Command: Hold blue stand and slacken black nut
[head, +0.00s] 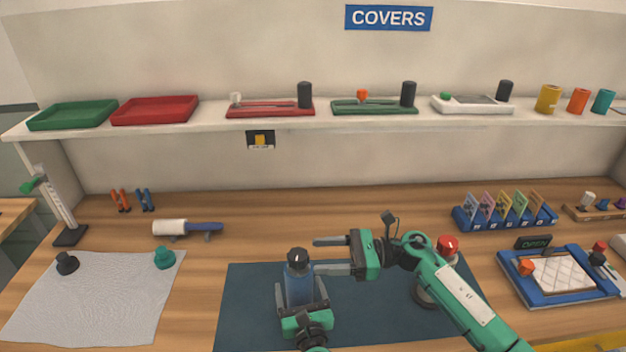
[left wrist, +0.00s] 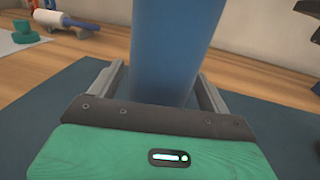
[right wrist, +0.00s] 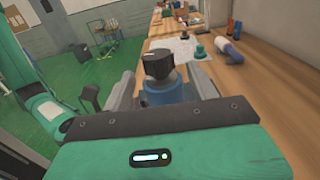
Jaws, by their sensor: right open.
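The blue stand (head: 298,285) stands upright on the dark blue mat, with the black nut (head: 297,257) on its top. My left gripper (head: 301,293) is low at the stand, one finger on each side. In the left wrist view the blue stand (left wrist: 166,45) fills the middle between the fingers, which look spread with slight gaps. My right gripper (head: 322,256) is open, to the right of the nut, fingers pointing left. In the right wrist view the black nut (right wrist: 158,64) is ahead between the fingertips, above the blue stand (right wrist: 158,94); I cannot tell whether they touch.
The dark mat (head: 240,310) is clear left of the stand. A grey cloth (head: 100,300) holds a black and a green piece. A lint roller (head: 185,227) lies behind. A red-topped object (head: 447,244) stands behind my right arm. A blue tray (head: 515,275) is at right.

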